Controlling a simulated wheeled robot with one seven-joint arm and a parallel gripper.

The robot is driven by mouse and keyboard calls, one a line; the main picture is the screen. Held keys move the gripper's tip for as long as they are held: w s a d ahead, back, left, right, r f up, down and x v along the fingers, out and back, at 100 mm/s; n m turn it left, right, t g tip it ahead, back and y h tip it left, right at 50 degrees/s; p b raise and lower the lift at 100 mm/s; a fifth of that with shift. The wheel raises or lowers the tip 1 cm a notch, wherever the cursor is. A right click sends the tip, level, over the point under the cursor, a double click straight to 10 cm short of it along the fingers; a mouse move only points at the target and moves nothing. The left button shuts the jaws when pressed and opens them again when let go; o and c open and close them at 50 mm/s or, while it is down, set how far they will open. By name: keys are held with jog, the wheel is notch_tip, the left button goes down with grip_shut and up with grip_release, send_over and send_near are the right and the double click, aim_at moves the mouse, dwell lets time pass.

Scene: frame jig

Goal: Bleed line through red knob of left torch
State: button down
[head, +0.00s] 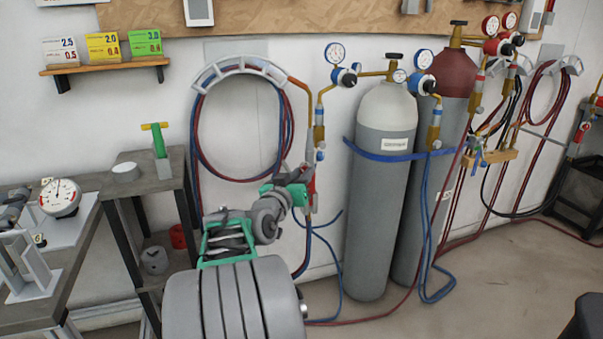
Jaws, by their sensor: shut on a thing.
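The left torch (309,130) hangs upright against the white wall, its thin brass tube bending to the upper left. A red part (311,180) shows low on it, beside my gripper. My gripper (304,187) reaches in from the lower left and is shut at this red part, which appears to be the torch's red knob. The jaws and wrist hide much of the contact, so the exact hold on the knob is not clear. Red and blue hoses (301,262) run down below the torch.
A grey cylinder (372,220) and a dark red-topped one (450,80) stand right of the torch, strapped with blue. A hose hanger (240,68) is on the wall. A shelf stand (150,172) and a workbench (65,285) stand left. Hoses cross the floor.

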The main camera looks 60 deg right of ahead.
jog(key=shift+r+n+g+p, duration=0.1)
jog(key=shift+n+g+p, duration=0.2)
jog(key=shift+n+p, duration=4.6)
jog(key=shift+n+b, duration=0.75)
jog(key=shift+n, duration=0.25)
jog(key=shift+y, duration=0.3)
jog(key=c, duration=1.2)
grip_release()
jog(key=shift+a, duration=0.1)
jog(key=a, duration=0.7)
jog(key=shift+s+a+r, duration=0.15)
jog(key=shift+a+r, duration=0.05)
jog(key=shift+a, duration=0.05)
